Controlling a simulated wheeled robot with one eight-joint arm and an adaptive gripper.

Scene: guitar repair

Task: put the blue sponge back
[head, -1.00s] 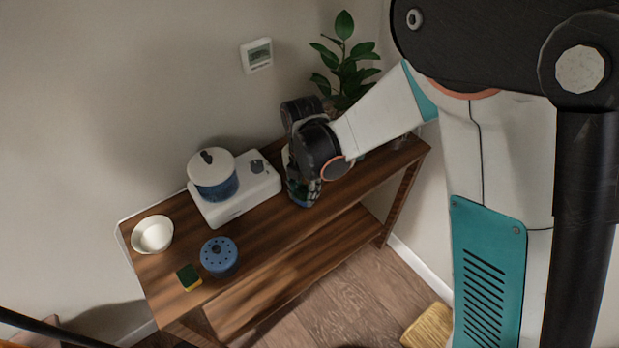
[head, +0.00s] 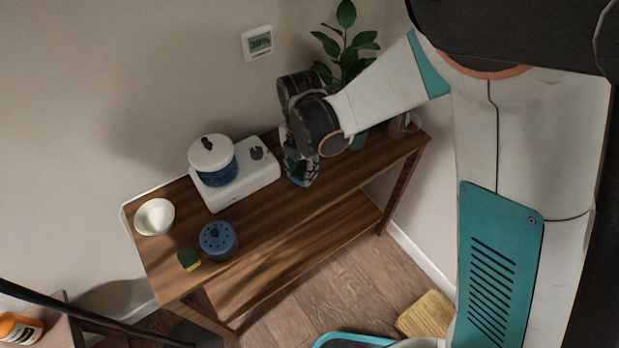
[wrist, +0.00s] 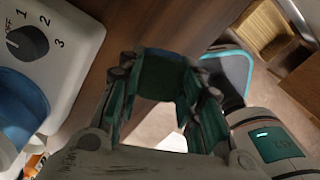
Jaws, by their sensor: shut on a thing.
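The blue sponge, with a dark green face, shows between my fingertips in the wrist view (wrist: 163,78). My gripper (wrist: 160,90) is shut on it. In the head view my gripper (head: 300,172) is over the wooden shelf table (head: 285,205), right of the white hot plate; little of the sponge shows there. I cannot tell whether it touches the tabletop. A second sponge, yellow and green (head: 188,260), lies at the table's front left.
A blue pot with a white lid (head: 213,160) stands on the hot plate (head: 262,176). A white bowl (head: 154,217) and a blue round holder with holes (head: 218,238) are at left. A plant (head: 347,50) stands behind my arm. The table's front middle is clear.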

